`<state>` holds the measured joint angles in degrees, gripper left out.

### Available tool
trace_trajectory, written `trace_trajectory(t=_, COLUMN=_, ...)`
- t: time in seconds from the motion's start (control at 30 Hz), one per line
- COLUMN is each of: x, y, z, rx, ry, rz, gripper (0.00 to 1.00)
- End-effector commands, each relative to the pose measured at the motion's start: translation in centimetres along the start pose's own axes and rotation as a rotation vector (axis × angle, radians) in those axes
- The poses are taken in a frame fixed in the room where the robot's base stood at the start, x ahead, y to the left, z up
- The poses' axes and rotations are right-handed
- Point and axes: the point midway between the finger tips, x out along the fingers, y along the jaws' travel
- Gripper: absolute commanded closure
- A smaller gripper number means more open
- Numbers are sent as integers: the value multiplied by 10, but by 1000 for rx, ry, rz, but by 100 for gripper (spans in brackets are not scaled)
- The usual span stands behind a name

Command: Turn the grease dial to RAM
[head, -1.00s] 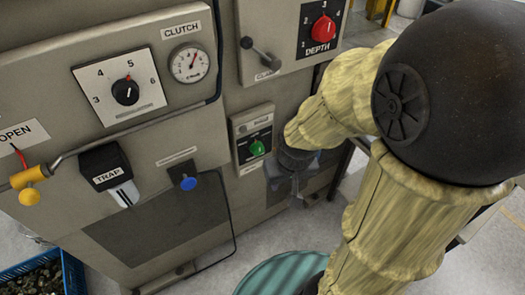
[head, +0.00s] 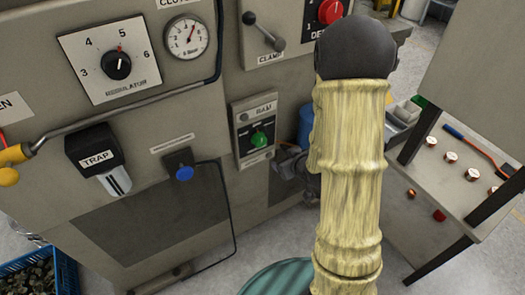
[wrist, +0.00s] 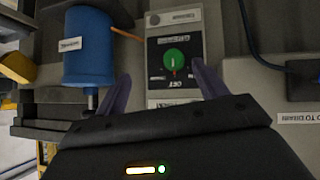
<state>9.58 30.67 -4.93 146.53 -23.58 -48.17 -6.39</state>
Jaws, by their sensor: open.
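The grease dial is a green knob (head: 259,139) on a dark plate in a light upright panel on the machine front, with a RAM label (head: 264,107) above it. In the wrist view, turned about upside down, the green knob (wrist: 174,60) lies ahead between my fingers. Its pointer mark appears to face the OFF lettering (wrist: 175,84). My gripper (wrist: 163,86) is open, its two fingers apart and either side of the panel in the picture, with nothing between them. In the head view my gripper (head: 284,160) is just right of the panel, mostly hidden by my arm.
A blue tank (wrist: 88,48) stands beside the panel. Left of the dial are a blue knob (head: 184,173) with a cable and the TRAP lever (head: 97,158). A clamp lever (head: 263,32) projects above.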

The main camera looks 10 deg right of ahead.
Motion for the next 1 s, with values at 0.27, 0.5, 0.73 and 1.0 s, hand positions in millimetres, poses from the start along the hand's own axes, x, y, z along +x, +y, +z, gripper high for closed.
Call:
trace_trajectory(t=0.27, x=44, y=-8, z=35, rx=-12, ry=284, rz=-71, gripper=29)
trace_trajectory(t=0.5, x=52, y=-12, z=61, rx=48, ry=544, rz=-114, gripper=29)
trace_trajectory(t=0.73, x=43, y=-10, z=73, rx=111, ry=699, rz=-120, gripper=29)
trace_trajectory(t=1.0, x=41, y=-9, z=71, rx=114, ry=714, rz=-120, gripper=29)
